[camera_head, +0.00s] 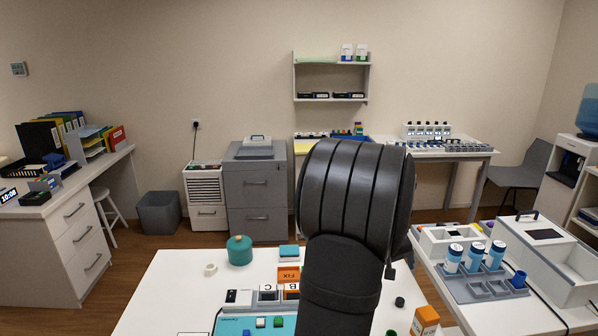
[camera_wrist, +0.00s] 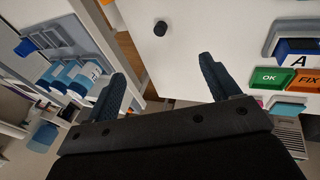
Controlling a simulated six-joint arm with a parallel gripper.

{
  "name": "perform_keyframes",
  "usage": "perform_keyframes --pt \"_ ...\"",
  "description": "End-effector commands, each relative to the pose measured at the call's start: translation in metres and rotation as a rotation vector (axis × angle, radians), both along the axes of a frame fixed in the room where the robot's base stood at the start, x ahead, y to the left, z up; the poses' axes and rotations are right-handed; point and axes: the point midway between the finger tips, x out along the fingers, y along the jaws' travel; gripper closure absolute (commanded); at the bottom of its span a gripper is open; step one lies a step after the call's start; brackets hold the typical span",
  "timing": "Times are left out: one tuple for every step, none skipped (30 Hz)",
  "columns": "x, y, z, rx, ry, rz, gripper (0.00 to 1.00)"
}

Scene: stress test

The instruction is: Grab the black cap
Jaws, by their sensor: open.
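The black cap (camera_wrist: 161,28) is a small dark cylinder on the white table (camera_wrist: 185,30). In the wrist view it lies beyond the fingertips, roughly in line with the gap between them. In the head view a small black cap (camera_head: 399,301) stands on the table just right of my dark forearm. My gripper (camera_wrist: 163,70) is open, its two dark blue fingers spread apart with nothing between them. The fingers do not touch the cap. In the head view my arm hides most of the gripper and part of the table.
An orange box (camera_head: 426,320) stands near the cap. Another table at the right holds a grey rack (camera_head: 455,284) with blue-and-white bottles. Left of my arm are a teal jar (camera_head: 239,250), lettered blocks and a teal tray (camera_head: 232,326). The table around the cap looks clear in the wrist view.

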Motion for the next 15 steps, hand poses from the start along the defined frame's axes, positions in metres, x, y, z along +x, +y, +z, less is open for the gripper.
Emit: perform_keyframes --pt "0.0000 0.0000 0.0000 0.000 0.000 0.000 0.29" --pt "0.0000 0.0000 -0.0001 0.000 0.000 0.000 0.35" --pt "0.0000 0.0000 -0.0001 0.000 0.000 0.000 0.43" --pt "0.0000 0.0000 -0.0001 0.000 0.000 0.000 0.49" --pt "0.0000 0.0000 -0.0001 0.000 0.000 0.000 0.50" --pt "0.0000 0.0000 0.0000 0.000 0.000 0.000 0.50" --pt "0.0000 0.0000 0.0000 0.000 0.000 0.000 0.50" --pt "0.0000 0.0000 0.0000 0.000 0.000 0.000 0.50" --pt "0.0000 0.0000 0.0000 0.000 0.000 0.000 0.50" --pt "0.0000 0.0000 0.0000 0.000 0.000 0.000 0.50" --pt "0.0000 0.0000 0.0000 0.000 0.000 0.000 0.50" --pt "0.0000 -0.0001 -0.0001 0.001 -0.001 -0.003 0.50" --pt "0.0001 -0.0002 0.0000 0.003 -0.002 -0.009 0.50" --pt "0.0003 -0.0005 0.0000 0.006 -0.005 -0.021 0.50" --pt "0.0007 -0.0010 0.0001 0.013 -0.012 -0.047 0.50"
